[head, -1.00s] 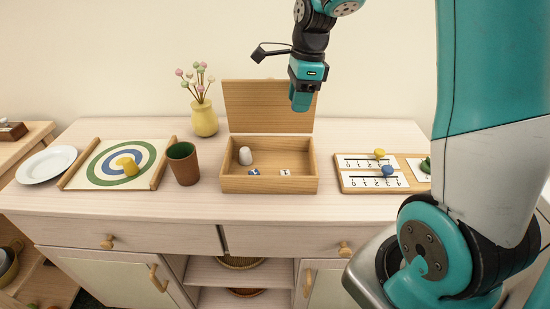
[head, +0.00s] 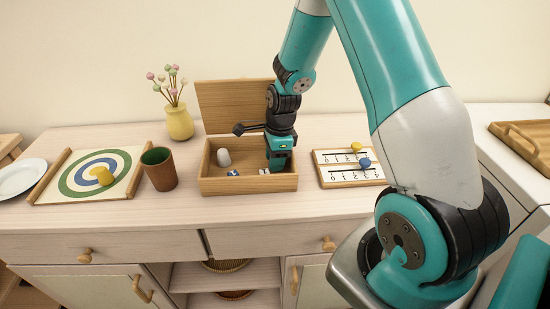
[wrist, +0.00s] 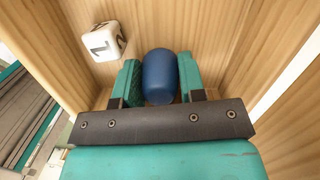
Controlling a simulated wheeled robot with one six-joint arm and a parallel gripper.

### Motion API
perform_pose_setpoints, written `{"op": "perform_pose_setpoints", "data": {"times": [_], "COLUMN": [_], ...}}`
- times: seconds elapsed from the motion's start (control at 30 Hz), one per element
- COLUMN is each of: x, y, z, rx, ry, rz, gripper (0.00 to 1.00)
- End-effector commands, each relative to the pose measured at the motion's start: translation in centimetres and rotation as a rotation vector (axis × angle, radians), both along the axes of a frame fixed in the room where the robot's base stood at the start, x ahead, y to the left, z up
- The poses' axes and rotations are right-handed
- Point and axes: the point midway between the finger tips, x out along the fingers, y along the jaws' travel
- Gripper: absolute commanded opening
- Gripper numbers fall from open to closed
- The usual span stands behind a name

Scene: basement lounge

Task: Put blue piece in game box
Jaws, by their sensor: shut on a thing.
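The wooden game box (head: 215,187) stands open on the cabinet, its lid (head: 230,105) raised at the back. My gripper (head: 278,166) is down inside the right part of the box. In the wrist view, its two teal fingers are shut on a rounded dark blue piece (wrist: 159,76), one on each side. The piece is low within the box walls; I cannot tell whether it touches the floor. In the head view my gripper hides it. The box also holds a white piece (head: 224,158) and two dice, one of which shows in the wrist view (wrist: 102,42).
A number board (head: 345,177) with a yellow piece (head: 356,146) and another blue piece (head: 365,162) lies right of the box. A brown cup (head: 160,172), yellow vase (head: 180,123) and target mat (head: 52,187) are left. The cabinet top in front is clear.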

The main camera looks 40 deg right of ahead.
Motion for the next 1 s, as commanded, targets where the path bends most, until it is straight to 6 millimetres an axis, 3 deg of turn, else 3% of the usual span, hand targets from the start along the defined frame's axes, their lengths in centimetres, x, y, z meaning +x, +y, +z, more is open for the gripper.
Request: {"op": "perform_pose_setpoints", "data": {"times": [0.3,0.33,0.43,0.77,0.87,1.0], "x": [0.1,0.1,0.1,0.1,0.1,0.0], "y": [0.0,0.0,0.0,0.0,-0.2,-0.5], "z": [-0.3,-0.3,-0.2,0.2,1.2,4.0], "rx": [-0.001,-0.001,-0.001,-0.001,-0.002,-0.003], "ry": [-0.002,-0.003,-0.002,-0.003,-0.006,-0.008], "rz": [0.000,0.000,0.000,0.000,-0.002,-0.002], "gripper": [0.15,0.42,0.63,0.63,0.63,0.63]}}
